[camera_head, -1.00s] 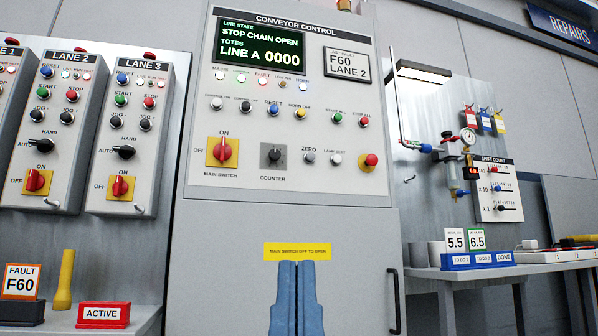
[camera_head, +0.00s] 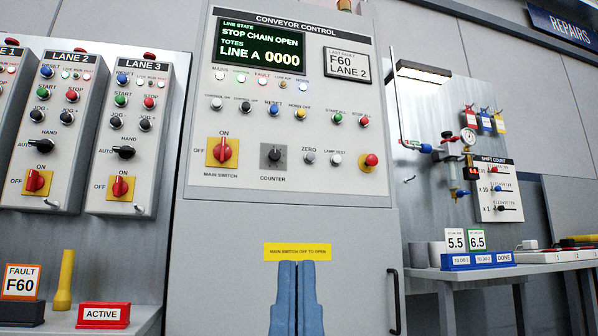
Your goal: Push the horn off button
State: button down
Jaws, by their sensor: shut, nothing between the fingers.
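The conveyor control panel (camera_head: 350,165) fills the middle of the view. Its horn off button (camera_head: 300,113) is a small yellow round button under a "HORN OFF" label, in the upper button row. A blue reset button (camera_head: 273,110) sits to its left and a green start all button (camera_head: 338,118) to its right. My gripper (camera_head: 297,264) shows at the bottom centre as two blue fingers held together, pointing up. It is shut and empty. In the picture its tips lie well below the button, over the yellow "MAIN SWITCH OFF TO OPEN" label, apart from the button.
Below the button row are a red main switch (camera_head: 222,152), a counter knob (camera_head: 272,156) and a red mushroom button (camera_head: 370,161). A black door handle (camera_head: 394,300) stands out at lower right. Lane boxes hang at left; a workbench (camera_head: 480,270) stands at right.

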notch_tip(320, 180, up, 32)
jog(key=p, duration=3.1)
jog(key=shift+p, duration=0.35)
